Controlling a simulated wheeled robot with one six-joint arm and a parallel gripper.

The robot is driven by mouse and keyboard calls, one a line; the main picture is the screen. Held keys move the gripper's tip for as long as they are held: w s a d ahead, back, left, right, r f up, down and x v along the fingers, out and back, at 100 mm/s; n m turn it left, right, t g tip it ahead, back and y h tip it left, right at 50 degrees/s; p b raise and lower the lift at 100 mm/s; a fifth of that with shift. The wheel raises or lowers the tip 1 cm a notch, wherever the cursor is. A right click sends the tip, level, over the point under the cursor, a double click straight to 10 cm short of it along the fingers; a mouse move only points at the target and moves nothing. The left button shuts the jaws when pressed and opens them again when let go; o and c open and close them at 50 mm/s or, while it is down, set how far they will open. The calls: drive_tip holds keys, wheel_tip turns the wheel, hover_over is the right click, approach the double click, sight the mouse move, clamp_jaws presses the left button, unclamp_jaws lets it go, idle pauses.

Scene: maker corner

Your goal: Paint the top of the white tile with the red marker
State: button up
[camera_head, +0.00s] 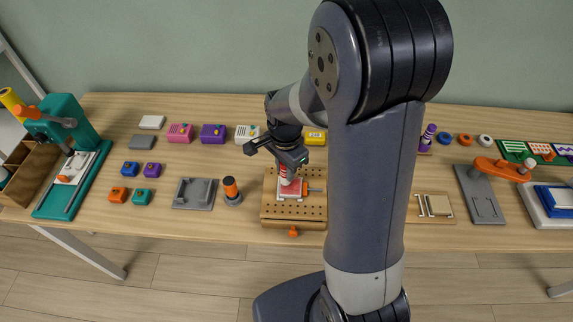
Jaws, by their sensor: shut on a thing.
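My gripper (289,161) is shut on the red marker (284,174), which has red and white bands and points down, roughly upright. The marker's lower end is over or touching a tile (298,191) on the wooden pegboard fixture (275,210); I cannot tell which. The tile has white edges, and its visible top is mostly red or pink. Part of the top is hidden behind the marker.
An orange-topped dark post (231,190) and a grey tray fixture (195,194) stand left of the pegboard. A green press (72,125) is at far left. Small coloured blocks line the back. My arm hides the table's middle right.

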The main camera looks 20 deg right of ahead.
drive_tip(key=shift+s+a, duration=0.1)
drive_tip(key=shift+s, duration=0.2)
drive_tip(key=shift+s, duration=0.6)
drive_tip(key=shift+s+d, duration=0.2)
drive_tip(key=shift+d, duration=0.4)
drive_tip(key=shift+d, duration=0.1)
drive_tip(key=shift+s+d, duration=0.1)
drive_tip(key=shift+d, duration=0.45)
drive_tip(key=shift+w+d, duration=0.2)
drive_tip(key=shift+w, duration=0.45)
drive_tip(key=shift+w, duration=0.1)
drive_tip(key=shift+w+d, duration=0.15)
drive_tip(key=shift+w, duration=0.4)
